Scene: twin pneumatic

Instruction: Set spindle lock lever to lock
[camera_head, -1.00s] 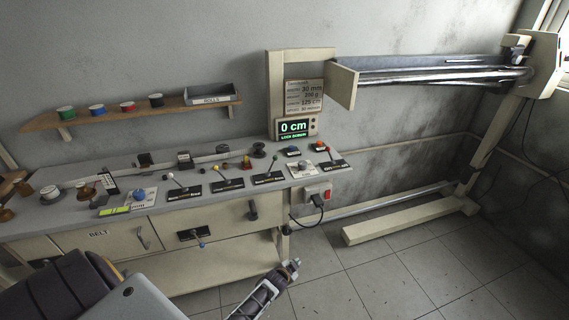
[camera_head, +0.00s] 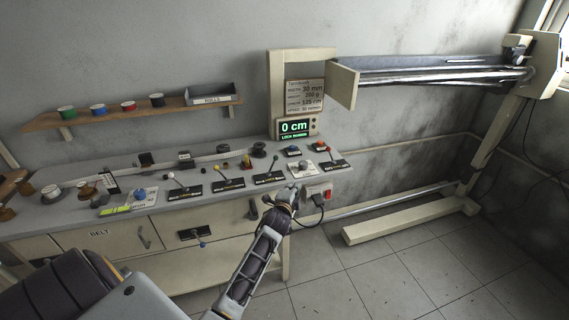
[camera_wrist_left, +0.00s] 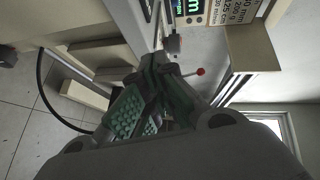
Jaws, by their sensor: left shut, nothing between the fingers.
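A lever with a red knob (camera_head: 326,150) stands on a black label plate at the right end of the bench top. Other levers on black plates stand to its left, among them a white-knobbed one (camera_head: 171,176). The label words are too small to tell which is the spindle lock lever. My left gripper (camera_head: 291,190) is shut and empty at the bench's front right edge, below and left of the red-knobbed lever and apart from it. In the left wrist view the red knob (camera_wrist_left: 201,71) shows just beyond the fingers. My right gripper is not in view.
A green display reading 0 cm (camera_head: 295,128) stands behind the levers. A wall box with a red switch (camera_head: 327,195) and a plugged cable is close right of my left gripper. A shelf with spools (camera_head: 100,118) hangs at left.

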